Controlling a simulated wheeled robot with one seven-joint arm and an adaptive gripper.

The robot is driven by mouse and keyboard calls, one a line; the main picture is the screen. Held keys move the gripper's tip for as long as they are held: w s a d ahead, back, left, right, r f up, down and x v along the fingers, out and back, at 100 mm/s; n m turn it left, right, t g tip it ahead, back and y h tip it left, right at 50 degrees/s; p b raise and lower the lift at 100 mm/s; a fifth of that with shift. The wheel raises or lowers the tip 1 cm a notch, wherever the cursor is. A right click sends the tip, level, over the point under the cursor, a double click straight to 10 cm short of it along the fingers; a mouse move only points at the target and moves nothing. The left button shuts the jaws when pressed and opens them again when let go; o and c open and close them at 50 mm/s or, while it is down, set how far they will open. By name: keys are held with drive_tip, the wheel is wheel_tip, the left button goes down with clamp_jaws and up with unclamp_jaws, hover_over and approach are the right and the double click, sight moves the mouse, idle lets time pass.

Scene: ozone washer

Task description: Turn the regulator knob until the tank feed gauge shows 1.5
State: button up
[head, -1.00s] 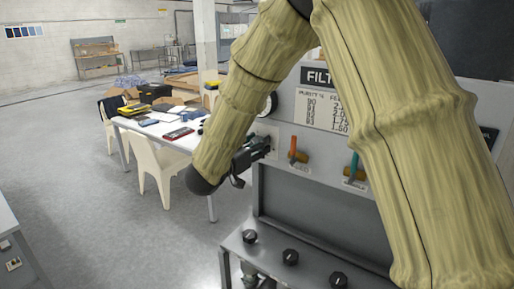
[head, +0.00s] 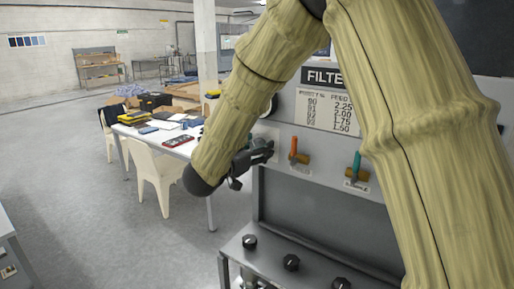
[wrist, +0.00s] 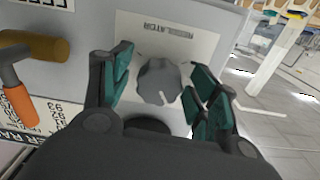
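The regulator knob (wrist: 159,82) is a dark grey lobed knob with a light pointer mark, on a pale plate marked REGULATOR (wrist: 190,35) in the wrist view. My gripper (wrist: 160,88) is open, with one teal-padded finger on each side of the knob and a visible gap to it. In the head view my gripper (head: 252,160) is at the left edge of the panel, and the knob is hidden there. A round gauge (head: 267,105) is mostly hidden behind my arm. Its reading cannot be made out, and I cannot tell whether it is the tank feed gauge.
An orange-handled valve (head: 297,153) and a green-handled valve (head: 355,170) stick out of the panel right of my gripper. A purity and feed chart (head: 328,111) is above them. Black knobs (head: 291,262) line the lower ledge. A white chair (head: 160,175) and table stand left.

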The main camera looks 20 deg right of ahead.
drive_tip(key=v, duration=1.2)
drive_tip(key=shift+d, duration=0.1)
